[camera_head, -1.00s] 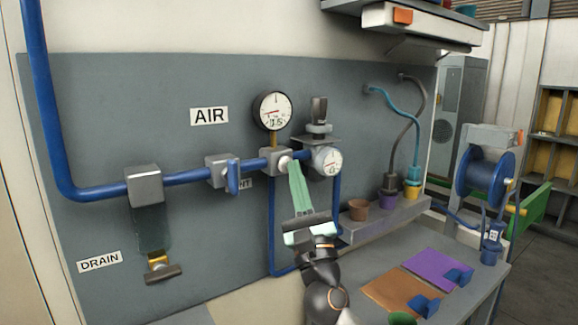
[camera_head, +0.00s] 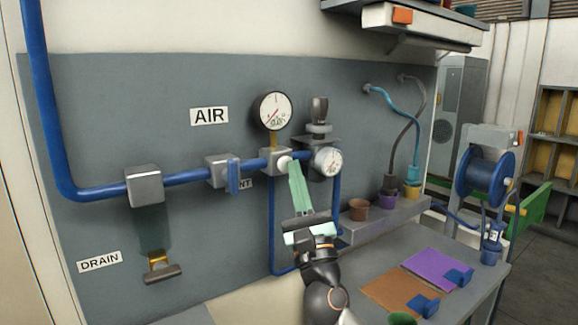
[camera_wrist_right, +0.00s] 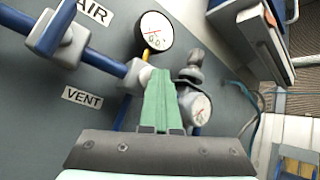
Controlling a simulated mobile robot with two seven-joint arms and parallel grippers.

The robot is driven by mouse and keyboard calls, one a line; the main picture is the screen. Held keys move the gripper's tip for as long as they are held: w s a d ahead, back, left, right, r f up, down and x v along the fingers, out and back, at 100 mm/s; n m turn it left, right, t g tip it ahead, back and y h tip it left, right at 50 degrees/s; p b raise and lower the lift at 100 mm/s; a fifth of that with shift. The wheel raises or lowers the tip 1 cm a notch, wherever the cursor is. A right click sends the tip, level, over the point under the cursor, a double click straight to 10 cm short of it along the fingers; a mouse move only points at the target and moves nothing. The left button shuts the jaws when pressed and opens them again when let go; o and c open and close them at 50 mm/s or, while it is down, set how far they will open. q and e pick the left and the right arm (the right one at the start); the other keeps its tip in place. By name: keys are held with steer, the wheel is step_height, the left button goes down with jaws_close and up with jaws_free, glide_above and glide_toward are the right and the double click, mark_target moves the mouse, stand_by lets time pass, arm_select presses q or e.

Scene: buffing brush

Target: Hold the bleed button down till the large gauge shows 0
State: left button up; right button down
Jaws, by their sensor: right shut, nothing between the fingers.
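The large gauge (camera_head: 272,110) has a white face and black rim and stands above a grey block on the blue pipe. Its needle points to the lower left, and its small digits are too blurred to read for certain. It also shows in the wrist view (camera_wrist_right: 154,32). The pale round bleed button (camera_head: 283,166) sits on the front of that block. My right gripper (camera_head: 292,164) has its green fingers shut and empty, with the tips at the button. They partly cover it, so I cannot tell how far in it is. My left gripper is not in view.
A smaller gauge (camera_head: 327,161) and a black-knobbed regulator (camera_head: 319,115) are close to the right of my fingers. A blue vent lever (camera_head: 233,176) is to the left.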

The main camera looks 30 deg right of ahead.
steer(key=shift+s, duration=0.1)
stand_by(0.7)
steer(key=shift+s+d+p, duration=0.1)
steer(key=shift+s+p, duration=0.3)
steer(key=shift+s, duration=0.4)
steer(key=shift+s+d+p, duration=0.15)
steer(key=shift+s+p, duration=0.5)
steer(key=shift+s, duration=1.85)
steer(key=shift+f, duration=0.1)
